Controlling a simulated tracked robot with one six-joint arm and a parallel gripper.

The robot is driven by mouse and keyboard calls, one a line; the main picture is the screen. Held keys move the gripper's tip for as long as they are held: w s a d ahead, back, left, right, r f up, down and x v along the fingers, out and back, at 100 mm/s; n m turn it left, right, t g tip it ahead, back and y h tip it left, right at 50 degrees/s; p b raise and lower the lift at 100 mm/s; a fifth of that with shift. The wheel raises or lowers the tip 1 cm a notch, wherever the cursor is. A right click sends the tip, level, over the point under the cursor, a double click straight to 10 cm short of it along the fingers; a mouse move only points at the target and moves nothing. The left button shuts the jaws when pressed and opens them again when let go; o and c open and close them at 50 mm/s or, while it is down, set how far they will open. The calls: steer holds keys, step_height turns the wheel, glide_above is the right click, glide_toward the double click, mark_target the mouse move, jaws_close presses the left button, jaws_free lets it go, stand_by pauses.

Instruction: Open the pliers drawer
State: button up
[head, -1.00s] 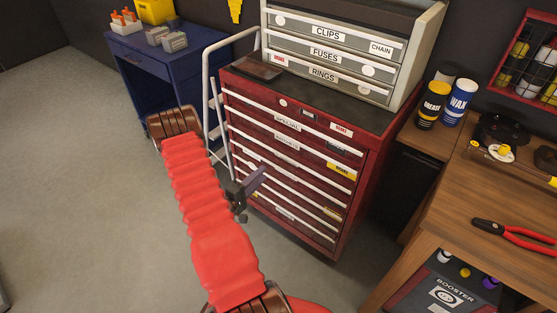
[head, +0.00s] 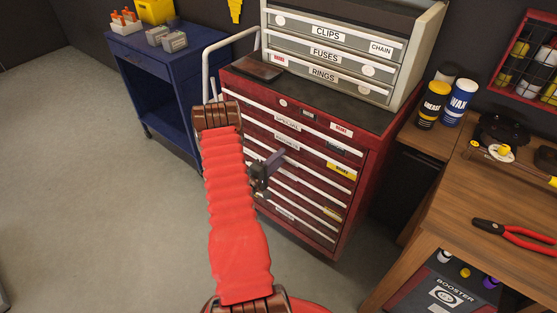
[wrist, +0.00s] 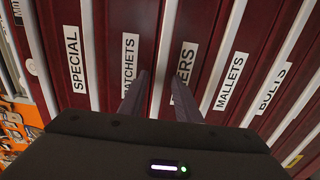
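The red tool chest (head: 352,205) has several shut drawers with long white strip handles. In the wrist view, one drawer front (wrist: 207,35) has a label ending in "ERS", its first letters hidden by a finger; it lies between the RATCHETS label, partly covered, and the MALLETS label. Its white handle strip (wrist: 166,45) runs between the RATCHETS and "ERS" labels. My gripper (wrist: 160,82) is open, its two fingers apart on either side of that strip. In the head view my gripper (head: 272,168) is close in front of the chest; contact cannot be told.
A grey cabinet (head: 330,55) with CLIPS, FUSES and RINGS drawers stands on the chest. A blue cart (head: 150,75) is to the left. A wooden bench (head: 500,200) with red-handled pliers (head: 520,235) is to the right. Floor to the left is clear.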

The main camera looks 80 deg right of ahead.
steer(key=shift+c, duration=0.5)
jaws_close()
steer(key=shift+s+a+f, duration=0.1)
steer(key=shift+a, duration=0.05)
